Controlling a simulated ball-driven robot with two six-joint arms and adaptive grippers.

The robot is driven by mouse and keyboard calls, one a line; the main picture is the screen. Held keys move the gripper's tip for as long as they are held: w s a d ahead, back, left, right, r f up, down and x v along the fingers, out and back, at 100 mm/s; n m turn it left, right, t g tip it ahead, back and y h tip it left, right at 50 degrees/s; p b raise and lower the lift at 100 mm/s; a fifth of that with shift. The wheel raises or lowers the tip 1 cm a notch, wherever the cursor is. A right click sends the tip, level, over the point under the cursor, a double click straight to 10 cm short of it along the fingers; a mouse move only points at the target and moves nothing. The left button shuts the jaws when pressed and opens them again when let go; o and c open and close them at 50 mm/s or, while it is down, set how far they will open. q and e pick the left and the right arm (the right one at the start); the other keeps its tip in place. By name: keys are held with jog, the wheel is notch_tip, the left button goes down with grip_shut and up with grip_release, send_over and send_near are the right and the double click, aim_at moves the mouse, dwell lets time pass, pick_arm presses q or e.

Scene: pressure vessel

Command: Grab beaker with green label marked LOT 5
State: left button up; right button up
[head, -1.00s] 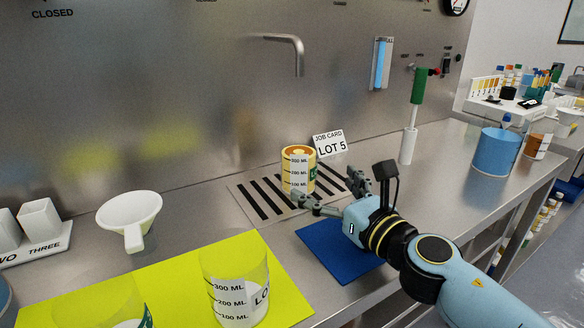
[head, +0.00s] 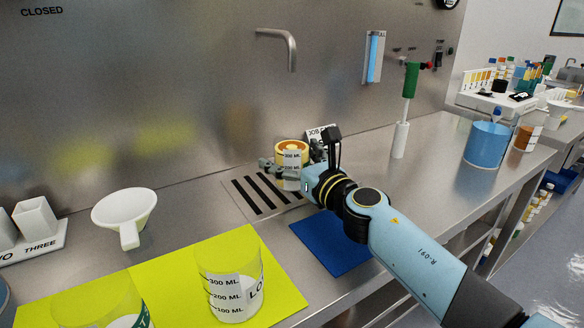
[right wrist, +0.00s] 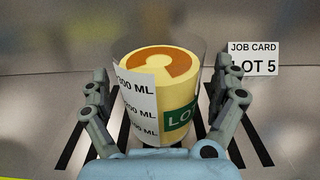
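A beaker (head: 291,150) with yellow and orange contents stands on the slotted drain area. In the right wrist view the beaker (right wrist: 160,85) shows a white scale and a green label (right wrist: 181,117) reading "LO", the rest cut off from sight. My right gripper (head: 288,162) is open around it, one finger on each side; small gaps seem to remain in the right wrist view. My left gripper is not in view. The LOT 5 job card (right wrist: 254,62) stands behind the beaker to the right.
Two clear beakers stand on the yellow mat (head: 165,275), one labelled "LO" (head: 230,285), one green-labelled (head: 100,305). A white funnel (head: 125,212) is at left. A blue mat (head: 335,243) lies under my right arm. A green-handled tool (head: 410,80) stands right.

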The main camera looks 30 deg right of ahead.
jog(key=c, duration=1.3)
jog(key=shift+c, duration=0.2)
jog(key=shift+r, duration=0.1)
